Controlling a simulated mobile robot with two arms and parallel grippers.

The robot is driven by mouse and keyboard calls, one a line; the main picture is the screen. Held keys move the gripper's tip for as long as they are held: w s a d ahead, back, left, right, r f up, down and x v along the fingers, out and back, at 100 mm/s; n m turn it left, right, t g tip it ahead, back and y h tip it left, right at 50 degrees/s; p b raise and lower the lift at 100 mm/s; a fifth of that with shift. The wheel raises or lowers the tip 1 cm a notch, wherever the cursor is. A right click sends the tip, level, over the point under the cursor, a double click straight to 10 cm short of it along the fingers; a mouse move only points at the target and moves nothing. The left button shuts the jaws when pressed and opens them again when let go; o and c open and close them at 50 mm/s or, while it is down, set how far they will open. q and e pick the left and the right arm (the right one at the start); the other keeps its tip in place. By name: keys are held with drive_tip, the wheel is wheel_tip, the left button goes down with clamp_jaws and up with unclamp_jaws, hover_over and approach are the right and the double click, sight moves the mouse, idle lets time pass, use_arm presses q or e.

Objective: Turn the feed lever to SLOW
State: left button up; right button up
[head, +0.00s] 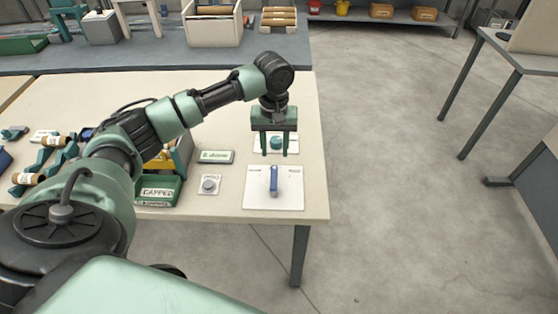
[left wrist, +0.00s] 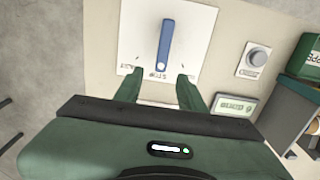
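The feed lever, a blue bar (head: 273,181), stands on a white plate (head: 292,199) near the table's front right corner. In the left wrist view the lever (left wrist: 165,42) points at the middle label (left wrist: 158,76), which seems to read STOP. A label lies on each side; their words are too small to read surely. My left gripper (head: 275,153) points down beyond the far edge of the lever plate. Its fingers (left wrist: 158,85) are apart with nothing between them, and the lever is clear of them. My right gripper is not in view.
A teal knob (head: 276,142) on another plate is partly hidden behind my left fingers. A small display (head: 215,157) and a grey knob (head: 209,184) lie left of the lever plate. A green bin marked CAPPED (head: 158,191) stands further left. Bare floor lies right of the table.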

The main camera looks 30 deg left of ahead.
sight(274, 169)
use_arm(q)
drive_tip(key=f, duration=0.4)
drive_tip(key=f+p, duration=0.1)
drive_tip(key=f, duration=0.1)
drive_tip(key=shift+s, duration=0.35)
drive_tip(key=shift+f, duration=0.5)
clamp_jaws()
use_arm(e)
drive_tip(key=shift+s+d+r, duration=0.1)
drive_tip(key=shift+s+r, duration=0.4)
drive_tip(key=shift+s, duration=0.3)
